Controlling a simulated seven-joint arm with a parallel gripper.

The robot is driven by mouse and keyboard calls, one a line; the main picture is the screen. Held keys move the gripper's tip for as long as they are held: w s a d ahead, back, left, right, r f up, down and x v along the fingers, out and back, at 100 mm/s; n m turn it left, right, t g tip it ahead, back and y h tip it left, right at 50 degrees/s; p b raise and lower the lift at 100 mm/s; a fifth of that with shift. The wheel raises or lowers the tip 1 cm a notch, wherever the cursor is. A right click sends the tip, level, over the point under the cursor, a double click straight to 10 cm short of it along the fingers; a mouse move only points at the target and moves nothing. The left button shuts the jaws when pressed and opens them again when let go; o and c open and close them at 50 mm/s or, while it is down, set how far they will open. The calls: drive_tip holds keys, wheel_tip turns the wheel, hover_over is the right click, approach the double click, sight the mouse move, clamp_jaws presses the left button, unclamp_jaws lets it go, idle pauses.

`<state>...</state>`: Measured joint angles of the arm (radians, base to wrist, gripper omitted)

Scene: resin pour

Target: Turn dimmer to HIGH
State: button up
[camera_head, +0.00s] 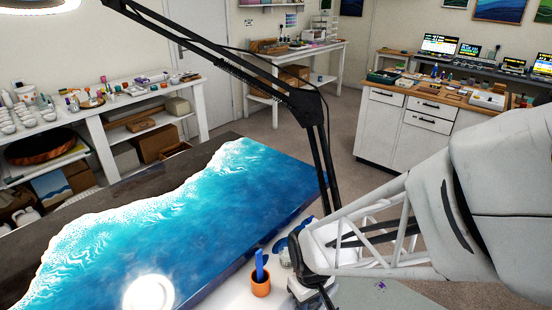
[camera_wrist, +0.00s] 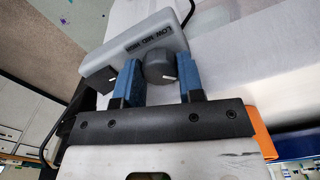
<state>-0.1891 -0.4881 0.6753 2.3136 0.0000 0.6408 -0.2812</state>
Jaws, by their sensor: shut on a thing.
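The dimmer is a grey box (camera_wrist: 150,38) with a dark round knob (camera_wrist: 158,66) and a row of dark lettering, seen upside down, that includes LOW, MED and HIGH. My gripper (camera_wrist: 160,74) has its two blue-padded fingers on either side of the knob and is shut on it. A short white pointer line on the knob points to the lower right in the wrist view; I cannot tell which word it matches. In the head view my gripper (camera_head: 305,262) is at the table's front right edge and hides most of the dimmer.
A blue-and-white resin slab (camera_head: 190,230) covers the table. A black lamp arm (camera_head: 240,70) rises close to my gripper; its glowing head (camera_head: 38,5) is at top left. An orange cup (camera_head: 261,287) with a blue stick stands just left of my gripper. Shelves and counters stand further back.

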drive_tip(key=o, duration=0.9)
drive_tip(key=shift+r, duration=0.15)
drive_tip(key=shift+r, duration=3.75)
